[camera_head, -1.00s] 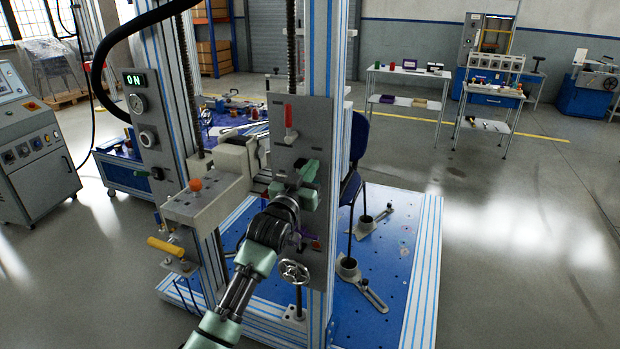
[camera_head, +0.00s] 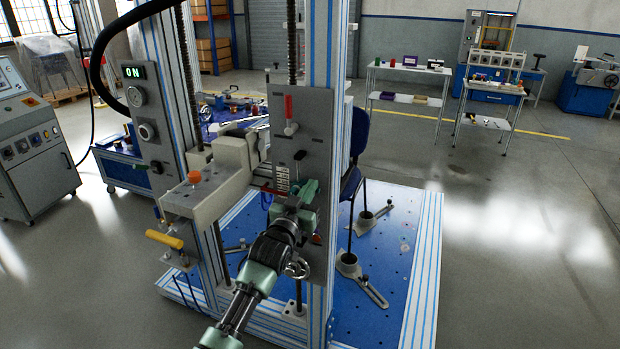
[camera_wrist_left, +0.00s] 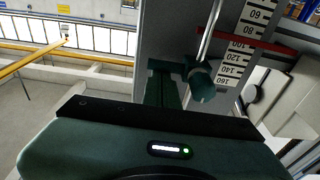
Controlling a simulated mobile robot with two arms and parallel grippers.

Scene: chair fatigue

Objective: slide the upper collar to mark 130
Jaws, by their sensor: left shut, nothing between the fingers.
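A white scale (camera_head: 283,178) with black numbers is on the grey front panel of the column. In the left wrist view the scale (camera_wrist_left: 236,72) reads from about 60 down to 160. A red bar (camera_wrist_left: 262,41), apparently the upper collar's pointer, crosses it slightly below 100; it also shows in the head view (camera_head: 270,189). A blue-purple part (camera_head: 266,200) sits just below it, partly hidden. My left gripper (camera_head: 303,193) is shut and empty, in front of the panel just right of the scale.
A red-handled lever (camera_head: 289,110) and a black knob (camera_head: 299,156) are on the panel above my gripper. A handwheel (camera_head: 297,266) is below. An orange knob (camera_head: 194,177) and yellow handle (camera_head: 164,239) stand out at left. A chair (camera_head: 355,150) stands behind the column.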

